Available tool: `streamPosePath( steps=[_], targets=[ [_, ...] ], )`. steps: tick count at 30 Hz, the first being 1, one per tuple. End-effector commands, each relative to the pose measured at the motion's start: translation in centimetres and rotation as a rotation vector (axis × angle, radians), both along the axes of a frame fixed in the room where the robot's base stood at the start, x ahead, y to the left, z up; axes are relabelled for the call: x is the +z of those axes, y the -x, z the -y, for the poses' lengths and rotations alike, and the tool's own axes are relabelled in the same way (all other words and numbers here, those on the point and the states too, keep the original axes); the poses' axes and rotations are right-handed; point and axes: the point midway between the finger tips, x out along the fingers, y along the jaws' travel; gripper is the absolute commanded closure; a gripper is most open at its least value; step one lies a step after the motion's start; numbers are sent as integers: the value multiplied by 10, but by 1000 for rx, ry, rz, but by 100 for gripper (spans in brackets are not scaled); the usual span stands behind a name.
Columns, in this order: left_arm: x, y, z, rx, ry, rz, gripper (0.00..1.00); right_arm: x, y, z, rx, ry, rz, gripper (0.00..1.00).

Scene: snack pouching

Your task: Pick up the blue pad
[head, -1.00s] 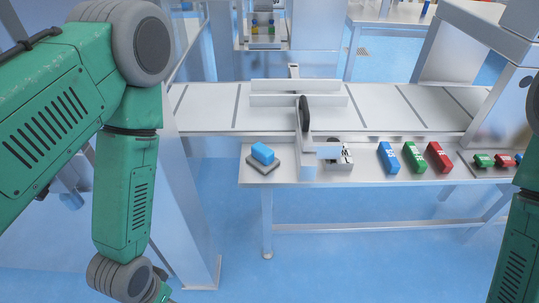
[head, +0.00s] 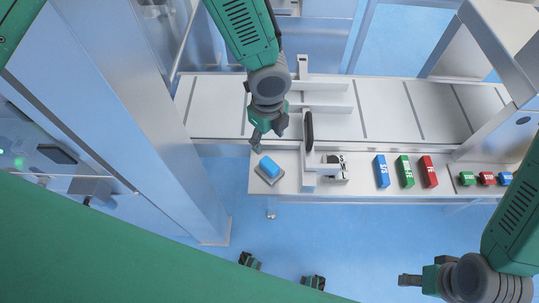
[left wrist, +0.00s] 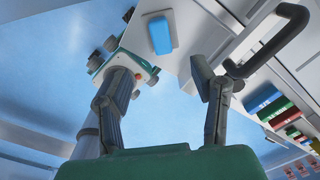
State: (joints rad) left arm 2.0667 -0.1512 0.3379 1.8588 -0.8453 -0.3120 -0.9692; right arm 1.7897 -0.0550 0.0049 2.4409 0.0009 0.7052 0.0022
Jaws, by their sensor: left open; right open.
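The blue pad (head: 269,167) is a small blue block. It lies on a grey base plate (head: 262,177) near the left end of the front bench. My left gripper (head: 269,133) is open and empty above and behind the pad, apart from it. In the left wrist view, the blue pad (left wrist: 160,36) shows beyond the open fingers (left wrist: 163,98), towards the top. My right gripper (head: 404,281) is open at the lower right, in front of the bench and far from the pad.
A black handle (head: 309,131) stands upright right of my left gripper. Blue (head: 382,171), green (head: 405,171) and red (head: 428,171) boxes lie further right on the bench. A conveyor (head: 400,112) runs behind. A tall metal cabinet (head: 150,110) stands at the left.

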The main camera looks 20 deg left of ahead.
Motion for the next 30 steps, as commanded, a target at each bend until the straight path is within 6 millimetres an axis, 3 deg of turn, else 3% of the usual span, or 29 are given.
streamPosePath(
  steps=[15,23,30],
  targets=[
    [-81,0,-4,5,6,-3,48,-72,1,0,-1,0,-1,51],
    [-89,0,-1,5,4,-2,48,-81,0,0,0,0,0,51],
    [-117,-2,2,5,5,-4,48,-109,1,1,0,0,0,51]
  ],
)
